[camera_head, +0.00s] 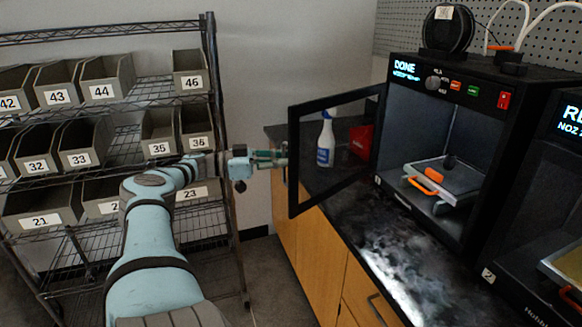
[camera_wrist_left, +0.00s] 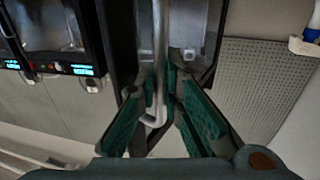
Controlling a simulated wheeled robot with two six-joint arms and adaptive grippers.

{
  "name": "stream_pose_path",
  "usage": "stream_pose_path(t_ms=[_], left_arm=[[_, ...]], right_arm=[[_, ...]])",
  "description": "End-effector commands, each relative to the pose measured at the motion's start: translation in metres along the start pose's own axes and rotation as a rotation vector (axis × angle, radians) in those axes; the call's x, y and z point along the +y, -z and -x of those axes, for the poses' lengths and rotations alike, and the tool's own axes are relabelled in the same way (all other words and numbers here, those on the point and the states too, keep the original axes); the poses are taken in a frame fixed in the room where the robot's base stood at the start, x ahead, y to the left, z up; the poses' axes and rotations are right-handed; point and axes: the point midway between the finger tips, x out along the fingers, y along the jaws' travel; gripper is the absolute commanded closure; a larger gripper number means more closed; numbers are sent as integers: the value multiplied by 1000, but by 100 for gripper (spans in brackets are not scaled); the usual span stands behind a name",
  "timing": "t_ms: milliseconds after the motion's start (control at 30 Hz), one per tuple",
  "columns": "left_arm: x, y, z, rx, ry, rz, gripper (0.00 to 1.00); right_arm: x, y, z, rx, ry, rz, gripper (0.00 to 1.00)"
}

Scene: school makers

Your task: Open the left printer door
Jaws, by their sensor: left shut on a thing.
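The left printer (camera_head: 440,130) stands on the dark counter, its screen reading DONE. Its black-framed door (camera_head: 292,165) stands swung wide open to the left, and the printer's inside shows with an orange-handled plate (camera_head: 440,182). My left gripper (camera_head: 280,158) is at the door's free edge. In the left wrist view its green fingers (camera_wrist_left: 168,110) are shut on the metal door handle (camera_wrist_left: 159,60), which runs between them. My right gripper is not in view.
A second printer (camera_head: 560,190) stands at the right. A spray bottle (camera_head: 325,140) and a red object (camera_head: 361,141) show through the door pane. A wire rack with numbered grey bins (camera_head: 60,148) stands at the left. The counter (camera_head: 385,240) in front of the left printer is clear.

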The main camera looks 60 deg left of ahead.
Motion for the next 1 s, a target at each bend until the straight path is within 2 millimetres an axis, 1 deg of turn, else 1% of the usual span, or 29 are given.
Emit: stream_pose_path(t_ms=[33,100,467,500,567,600,633,1000], left_arm=[[-1,-5,1,-6,1,0,100],[-2,-2,3,-6,0,0,100],[-3,0,4,-7,2,3,100],[-3,0,4,-7,2,3,91],[-3,0,4,-7,2,3,81],[-3,0,4,-7,1,3,75],[-3,0,4,-6,1,2,71],[-2,0,3,-5,0,2,71]], right_arm=[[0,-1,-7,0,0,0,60],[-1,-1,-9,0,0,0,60],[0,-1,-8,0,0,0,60],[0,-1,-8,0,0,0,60],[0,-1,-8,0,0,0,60],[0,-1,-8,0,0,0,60],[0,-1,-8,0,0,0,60],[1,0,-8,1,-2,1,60]])
